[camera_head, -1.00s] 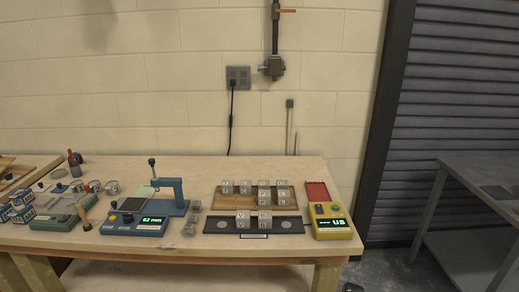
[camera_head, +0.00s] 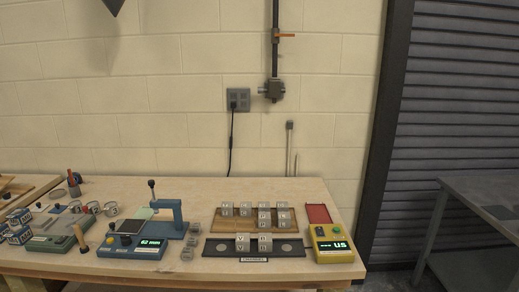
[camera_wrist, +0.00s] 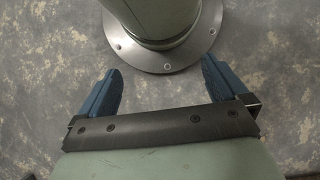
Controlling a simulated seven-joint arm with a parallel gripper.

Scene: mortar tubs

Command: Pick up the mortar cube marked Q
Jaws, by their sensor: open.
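Several small grey mortar cubes with letters stand on a wooden board (camera_head: 229,226) at the right part of the workbench in the head view. Two more cubes, a left one (camera_head: 243,242) and a right one (camera_head: 265,243), stand on a dark tray (camera_head: 217,249) in front of the board. The letters are too small to read surely, so I cannot tell which cube is marked Q. My gripper (camera_wrist: 161,66) shows two blue fingers spread wide apart in the wrist view, with nothing between them but my round base flange and the floor below. It is far from the cubes.
A blue device (camera_head: 133,244) with a green display stands left of the tray, and a yellow meter (camera_head: 332,246) stands right of it. Small clear pieces (camera_head: 190,242) lie between. More tools and patterned boxes (camera_head: 19,226) crowd the left end. The front bench strip is mostly clear.

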